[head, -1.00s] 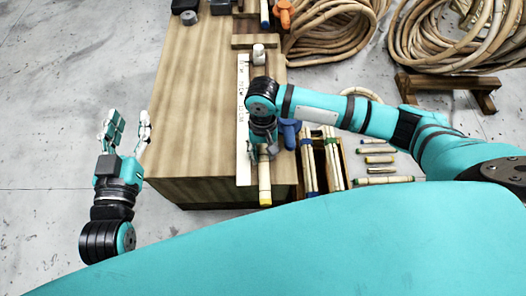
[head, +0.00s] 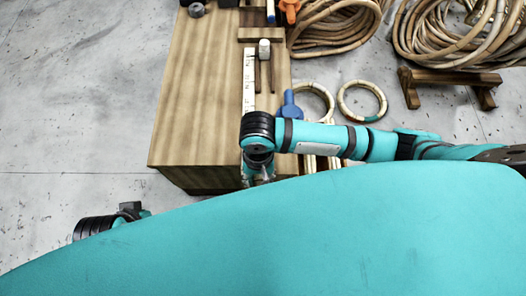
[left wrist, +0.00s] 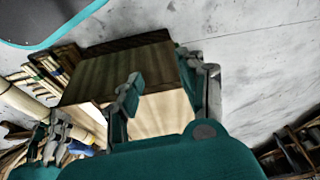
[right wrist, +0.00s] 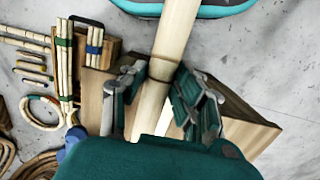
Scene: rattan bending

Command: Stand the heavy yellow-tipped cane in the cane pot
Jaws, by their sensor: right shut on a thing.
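My right gripper (right wrist: 158,108) is shut on a thick pale cane (right wrist: 175,35), which runs up between the fingers to the top edge of the right wrist view. No yellow tip shows on it; its ends are hidden or out of frame. In the head view my right gripper (head: 258,172) is at the bench's near edge, partly behind my body. The left wrist view also shows the held cane (left wrist: 22,104) at the left. My left gripper (left wrist: 165,98) is open and empty, with the bench beyond its fingers. I cannot make out the cane pot.
The wooden bench (head: 200,90) holds a white ruler (head: 249,72) and a mallet (head: 264,48). A blue-handled tool (head: 290,105) is at its right edge. A wooden crate (right wrist: 112,50) with cane bundles stands beside it. Cane rings (head: 362,100) and large coils (head: 450,35) are at the right.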

